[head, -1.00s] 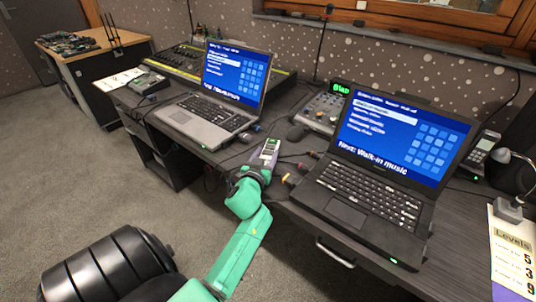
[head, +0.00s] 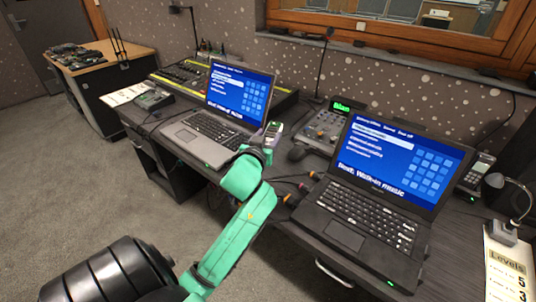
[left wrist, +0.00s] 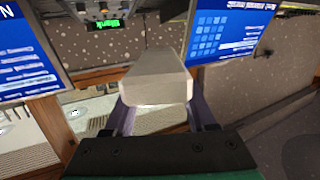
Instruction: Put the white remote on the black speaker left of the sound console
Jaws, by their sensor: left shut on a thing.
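The white remote (head: 273,132) is held up near the right edge of the left laptop, its small screen and buttons facing me. It fills the middle of the left wrist view as a pale block (left wrist: 155,80). My left gripper (head: 267,150) is shut on its lower end, the fingers on either side. The small sound console (head: 324,124) with a green display stands between the two laptops. A dark rounded thing (head: 297,154) lies left of it; I cannot tell whether it is the black speaker. My right gripper is not in view.
The left laptop (head: 205,132) and the right laptop (head: 365,205) stand open on the dark desk. Cables with coloured plugs (head: 300,190) lie between them. A long fader desk (head: 180,80) is behind the left laptop. A lamp (head: 503,228) and a Levels sheet (head: 508,265) are at right.

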